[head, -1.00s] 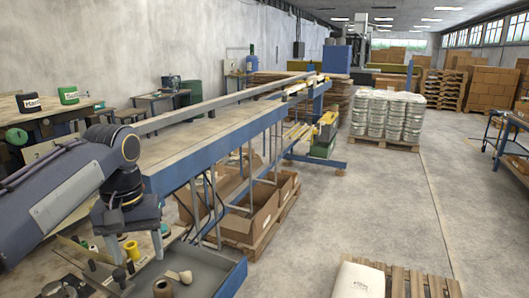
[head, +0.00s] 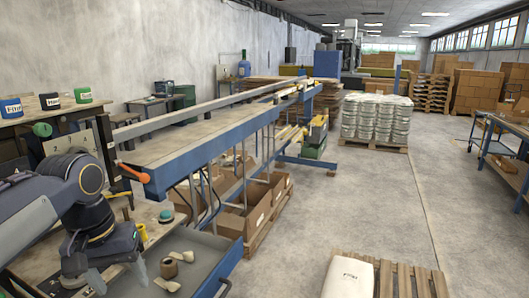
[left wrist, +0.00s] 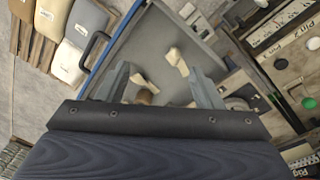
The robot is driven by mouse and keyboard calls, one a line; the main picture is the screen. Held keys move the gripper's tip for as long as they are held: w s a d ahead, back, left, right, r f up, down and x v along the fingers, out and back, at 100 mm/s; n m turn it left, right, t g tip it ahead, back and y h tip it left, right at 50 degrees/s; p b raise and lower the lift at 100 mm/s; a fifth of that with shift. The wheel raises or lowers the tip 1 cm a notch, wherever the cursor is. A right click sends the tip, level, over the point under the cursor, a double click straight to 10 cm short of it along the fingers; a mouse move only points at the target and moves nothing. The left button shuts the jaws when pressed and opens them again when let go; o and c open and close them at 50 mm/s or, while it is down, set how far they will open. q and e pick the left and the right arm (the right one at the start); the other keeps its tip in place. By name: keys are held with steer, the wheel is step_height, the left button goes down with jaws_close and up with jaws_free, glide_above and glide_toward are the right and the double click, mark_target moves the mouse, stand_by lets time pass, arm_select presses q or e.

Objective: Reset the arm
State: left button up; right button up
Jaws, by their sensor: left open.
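My left arm comes in from the left in the head view. Its dark wrist and left gripper (head: 100,276) hang low over the worktable, beside a grey blue-edged drawer (head: 228,262). In the left wrist view my left gripper (left wrist: 162,84) shows two spread fingers with nothing held between them. Beyond and below the fingers lie pale pieces (left wrist: 176,61) inside the drawer, apart from the fingers. A brown roll (head: 168,267) lies in the drawer; in the wrist view it is partly hidden behind the gripper. My right gripper is not seen.
A long blue-framed bench (head: 180,160) runs away at centre, with cardboard boxes (head: 240,220) under it. Several labelled jars (head: 50,101) stand on the left table. A white sack (head: 347,276) lies on a pallet at the front.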

arm_select(q)
steer(key=s+d+f+m+t+h, duration=0.1)
steer(key=s+d+f+t, duration=0.3)
steer(key=s+f, duration=0.9)
steer(key=shift+s+d+f+t+h, duration=0.3)
steer(key=shift+s+d+h, duration=0.2)
steer(key=shift+s+h, duration=0.5)
steer(key=shift+s, duration=0.1)
